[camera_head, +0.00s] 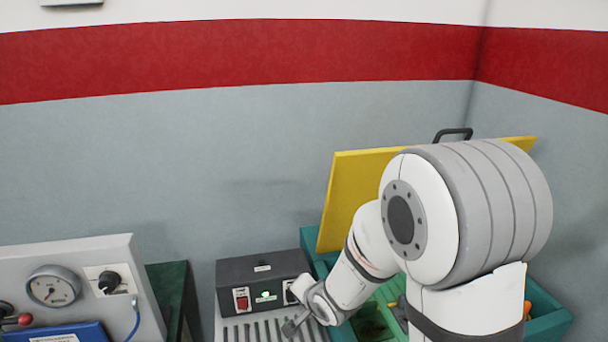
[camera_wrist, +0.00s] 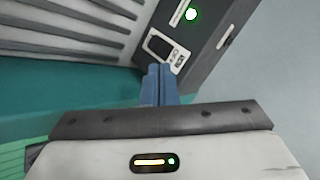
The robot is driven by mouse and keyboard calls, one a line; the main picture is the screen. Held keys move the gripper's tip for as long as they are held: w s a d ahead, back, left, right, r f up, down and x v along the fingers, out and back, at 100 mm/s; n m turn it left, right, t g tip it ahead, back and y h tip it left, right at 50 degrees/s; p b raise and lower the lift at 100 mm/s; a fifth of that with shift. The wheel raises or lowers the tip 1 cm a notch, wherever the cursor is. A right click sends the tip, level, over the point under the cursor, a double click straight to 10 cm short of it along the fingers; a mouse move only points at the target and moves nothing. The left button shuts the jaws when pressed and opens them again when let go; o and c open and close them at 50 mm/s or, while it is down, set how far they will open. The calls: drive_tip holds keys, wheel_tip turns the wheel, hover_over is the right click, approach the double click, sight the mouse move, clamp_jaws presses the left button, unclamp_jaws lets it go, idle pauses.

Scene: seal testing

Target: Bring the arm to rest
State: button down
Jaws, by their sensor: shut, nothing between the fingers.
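My gripper (camera_wrist: 158,80) shows in the wrist view with its two blue-grey fingers together and nothing between them. Beyond the fingertips are a dark control box (camera_wrist: 205,45) with a lit green light and a ribbed grey surface (camera_wrist: 60,35). In the head view my white and grey arm fills the right side and bends down to the left. My gripper (camera_head: 294,325) is small there, in front of the dark control box (camera_head: 262,271) and over the ribbed surface (camera_head: 240,332). I cannot tell whether it touches anything.
A teal crate (camera_head: 545,312) with a raised yellow lid (camera_head: 345,195) stands behind and below my arm, which hides much of it. At the left is a grey panel (camera_head: 75,258) with a gauge (camera_head: 53,286) and a blue item (camera_head: 60,334). A grey wall stands behind.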

drive_tip(key=s+d+r+n+g+h, duration=0.1)
drive_tip(key=s+d+r+n+h, duration=0.1)
drive_tip(key=s+d+r, duration=0.3)
drive_tip(key=s+d+r+n+g+h, duration=0.1)
drive_tip(key=s+d+r+h, duration=0.1)
drive_tip(key=d+r, duration=0.35)
drive_tip(key=s+d+r+n+g, duration=0.1)
drive_tip(key=s+d+n, duration=0.1)
drive_tip(key=s, duration=0.5)
drive_tip(key=s+d+r+n+g, duration=0.2)
drive_tip(key=s+d, duration=0.1)
drive_tip(key=s, duration=0.4)
drive_tip(key=shift+s+d+r+n, duration=0.15)
drive_tip(key=shift+s+r+n, duration=0.05)
drive_tip(key=shift+s+n, duration=0.1)
drive_tip(key=shift+s, duration=0.1)
